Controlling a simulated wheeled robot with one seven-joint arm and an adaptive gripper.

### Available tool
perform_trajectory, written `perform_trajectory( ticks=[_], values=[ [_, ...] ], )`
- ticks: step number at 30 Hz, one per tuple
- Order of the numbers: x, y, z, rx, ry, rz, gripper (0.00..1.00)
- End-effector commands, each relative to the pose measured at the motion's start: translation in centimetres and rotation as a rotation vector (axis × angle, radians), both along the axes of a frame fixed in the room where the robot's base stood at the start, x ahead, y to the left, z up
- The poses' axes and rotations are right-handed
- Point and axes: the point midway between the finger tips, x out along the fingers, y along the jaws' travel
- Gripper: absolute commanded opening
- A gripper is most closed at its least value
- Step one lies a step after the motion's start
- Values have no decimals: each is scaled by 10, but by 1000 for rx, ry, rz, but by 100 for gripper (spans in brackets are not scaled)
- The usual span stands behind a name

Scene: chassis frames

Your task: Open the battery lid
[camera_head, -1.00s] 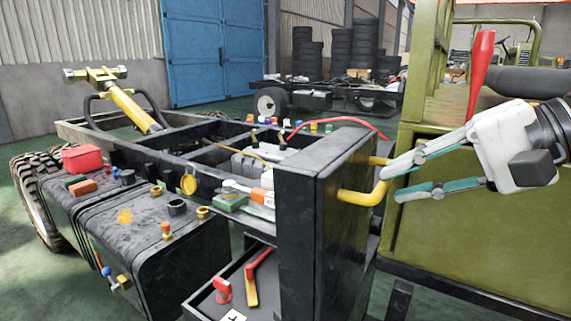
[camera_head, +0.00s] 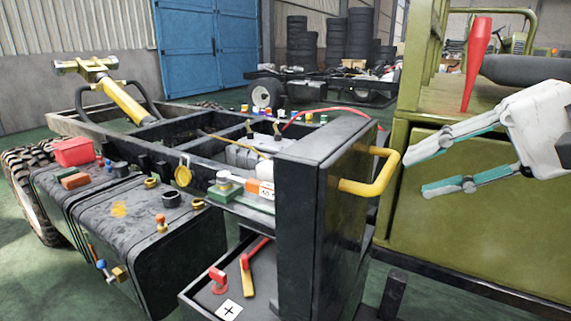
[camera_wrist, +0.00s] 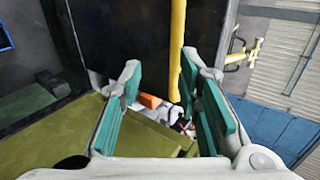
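The battery lid (camera_head: 302,215) is a thick black panel standing upright over the front of the frame. A yellow bar handle (camera_head: 374,178) sticks out from its right side. The handle also shows in the wrist view (camera_wrist: 177,45), running down between my fingers' lines. My gripper (camera_head: 414,176) is open and empty, to the right of the handle, its fingertips pointing at it with a small gap. Below the lid, an open black tray (camera_head: 196,306) shows red terminals (camera_head: 218,279) and a plus label. The lid hides part of the tray.
An olive vehicle body (camera_head: 470,225) stands close behind and right of my gripper. A red cone (camera_head: 476,65) rests on it. A black tank (camera_head: 150,225) with loose fittings lies left. Green floor is free at lower left.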

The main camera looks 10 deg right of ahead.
Motion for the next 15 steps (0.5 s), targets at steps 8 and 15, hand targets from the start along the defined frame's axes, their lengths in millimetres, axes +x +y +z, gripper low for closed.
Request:
perform_trajectory(
  ticks=[8, 15],
  values=[
    [-31, -32, 33, 0, -8, -2, 31],
    [-44, -44, 46, 2, -9, 0, 31]
  ],
)
